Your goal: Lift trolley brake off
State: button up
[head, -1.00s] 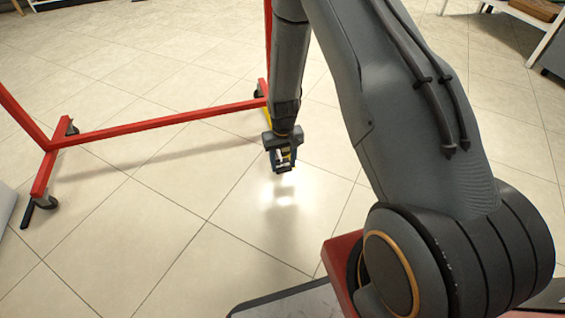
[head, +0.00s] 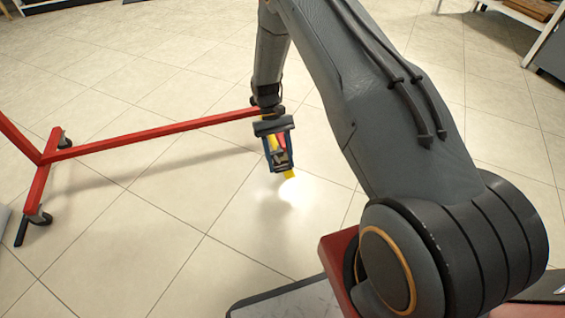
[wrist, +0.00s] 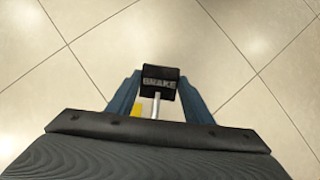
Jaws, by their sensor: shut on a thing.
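The trolley is a red metal frame; its long low bar (head: 165,137) runs to my gripper (head: 281,162) in the head view. In the wrist view a black block lettered BRAKE, the brake pedal (wrist: 159,84), sits on a thin metal stem between the two blue fingers of my gripper (wrist: 158,90). The fingers are shut on the pedal. A bit of yellow (wrist: 137,110) shows beside the stem. In the head view my arm hides the trolley's right end, and a yellow part (head: 290,174) shows at the gripper's tips.
The trolley's left end has a red foot (head: 36,188) with castors (head: 41,217) on the floor. The tiled floor (head: 130,240) in front of the bar is clear. A white shelf unit (head: 515,18) stands at the back right.

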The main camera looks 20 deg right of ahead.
aim_at(275, 156)
jog(key=shift+w+a+r+g+b, duration=0.15)
jog(key=shift+w+r+g+b, duration=0.2)
jog(key=shift+g+b, duration=0.25)
jog(key=o, duration=1.5)
jog(key=shift+p+v, duration=1.25)
jog(key=shift+v, duration=2.7)
jog(key=shift+d, duration=0.2)
